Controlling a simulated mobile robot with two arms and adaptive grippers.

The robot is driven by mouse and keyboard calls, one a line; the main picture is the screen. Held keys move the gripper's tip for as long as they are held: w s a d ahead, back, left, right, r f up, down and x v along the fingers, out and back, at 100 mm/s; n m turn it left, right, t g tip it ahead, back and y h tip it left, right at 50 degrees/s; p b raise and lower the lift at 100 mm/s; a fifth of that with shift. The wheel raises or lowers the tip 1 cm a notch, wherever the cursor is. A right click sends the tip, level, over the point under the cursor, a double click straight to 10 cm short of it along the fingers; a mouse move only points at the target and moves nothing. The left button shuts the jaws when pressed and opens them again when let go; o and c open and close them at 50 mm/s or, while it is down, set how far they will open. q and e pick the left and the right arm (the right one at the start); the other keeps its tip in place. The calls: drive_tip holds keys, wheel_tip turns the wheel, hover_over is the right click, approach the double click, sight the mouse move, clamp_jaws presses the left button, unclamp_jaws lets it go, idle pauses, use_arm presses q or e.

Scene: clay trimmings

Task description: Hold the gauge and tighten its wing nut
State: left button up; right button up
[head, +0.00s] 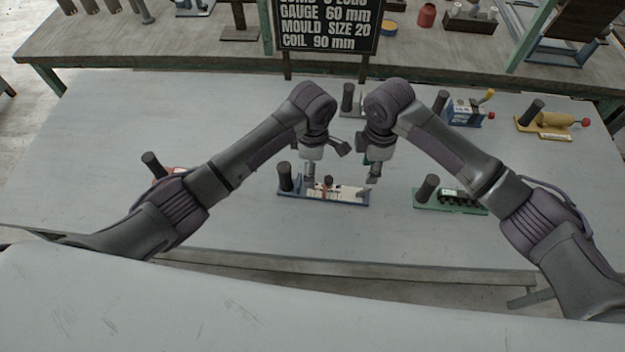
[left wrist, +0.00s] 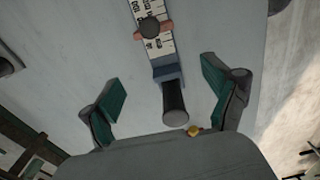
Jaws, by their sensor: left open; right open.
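The gauge (head: 350,201) lies on the table in the middle of the head view, with a blue base, a white scale and a black upright handle (head: 285,177) at its left end. A dark knob, apparently the wing nut (head: 328,181), sits on its slider; it also shows in the left wrist view (left wrist: 150,27) on a reddish slider. My left gripper (head: 322,163) is open above the gauge's left half. In its wrist view the black handle (left wrist: 174,103) lies between the spread fingers, untouched. My right gripper (head: 369,160) is open and empty by the gauge's right end.
A green-based device (head: 450,208) stands to the right, a blue one (head: 468,112) and a yellow one (head: 555,120) behind it. A red device (head: 168,174) is partly hidden by my left arm. A sign (head: 328,22) stands behind. The table front is clear.

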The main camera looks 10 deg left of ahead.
sight(288, 186)
use_arm(q)
wheel_tip(288, 186, down, 10)
drive_tip(key=shift+r, duration=0.25)
drive_tip(key=c, duration=1.6)
clamp_jaws()
use_arm(e)
drive_tip(key=shift+c, duration=0.6)
drive_tip(key=n, duration=0.1)
drive_tip(key=r+n, duration=0.1)
drive_tip(key=shift+w+d+r+n, duration=0.1)
drive_tip(key=shift+w+r+n, duration=0.05)
drive_tip(key=shift+r+n, duration=0.15)
wheel_tip(288, 186, down, 11)
drive_tip(key=shift+f+n, duration=0.2)
drive_tip(key=shift+n, duration=0.8)
